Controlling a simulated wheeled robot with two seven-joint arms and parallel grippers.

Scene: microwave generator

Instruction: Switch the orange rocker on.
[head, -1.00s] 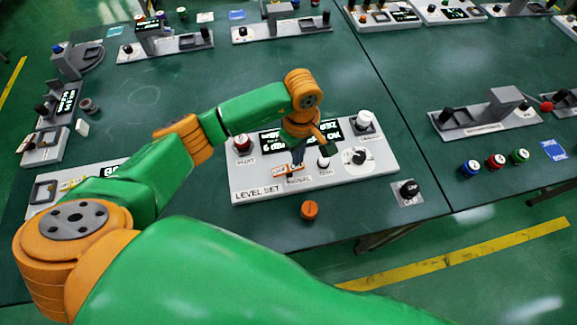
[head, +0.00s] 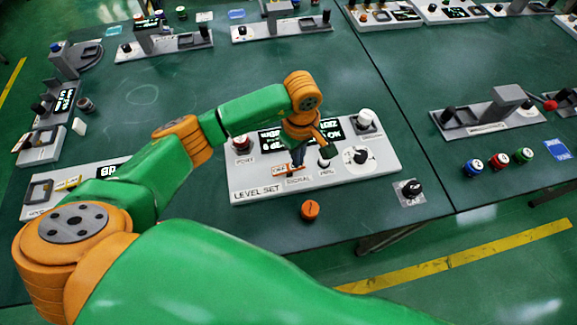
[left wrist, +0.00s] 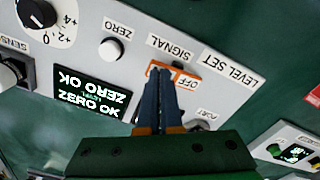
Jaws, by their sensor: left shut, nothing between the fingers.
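The orange rocker (left wrist: 189,82) sits on the LEVEL SET panel (left wrist: 225,95), by the SIGNAL label. A white OFF marking shows beside it. In the head view the rocker (head: 277,171) is near the panel's front edge, partly hidden by my gripper. My left gripper (left wrist: 160,72) is shut and empty, its fingertips over or at the rocker's end. I cannot tell whether they touch it. In the head view the left gripper (head: 298,168) points down onto the panel. My right gripper is not in view.
A white button (left wrist: 111,48), a dial (left wrist: 40,14) and a display reading ZERO OK (left wrist: 92,92) are close by on the panel. Bare green table lies behind the panel.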

